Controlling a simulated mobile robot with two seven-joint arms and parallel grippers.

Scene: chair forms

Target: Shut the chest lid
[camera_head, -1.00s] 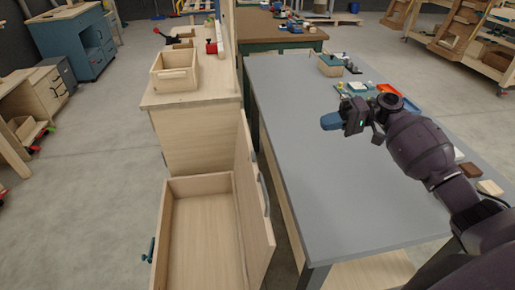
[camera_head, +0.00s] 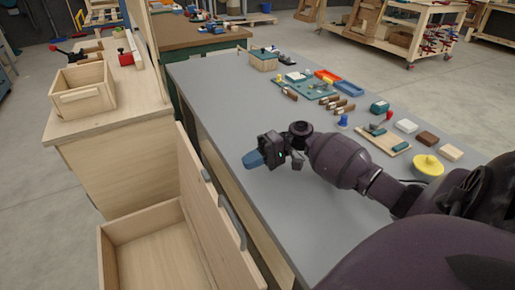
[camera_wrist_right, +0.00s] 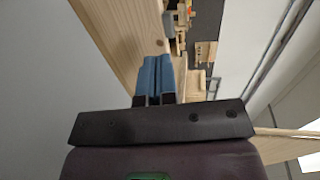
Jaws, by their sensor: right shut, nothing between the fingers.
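The chest (camera_head: 150,250) is an open pale wooden box at the bottom left of the head view. Its lid (camera_head: 205,215) stands upright along the box's right side, with a grey handle bar (camera_head: 232,220) on the side facing the table. My right gripper (camera_head: 252,160) has blue fingers and is over the grey table's left part, to the right of and beyond the lid, apart from it. In the right wrist view its blue fingers (camera_wrist_right: 155,75) are together and empty. A pale wooden panel beside them cannot be identified surely. My left gripper is out of view.
A grey table (camera_head: 215,90) stands right of the chest. Several small parts, a blue tray (camera_head: 349,87) and a yellow round piece (camera_head: 428,165) lie on its right side. A wooden cabinet (camera_head: 115,120) with an open box (camera_head: 83,90) on top stands behind the chest.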

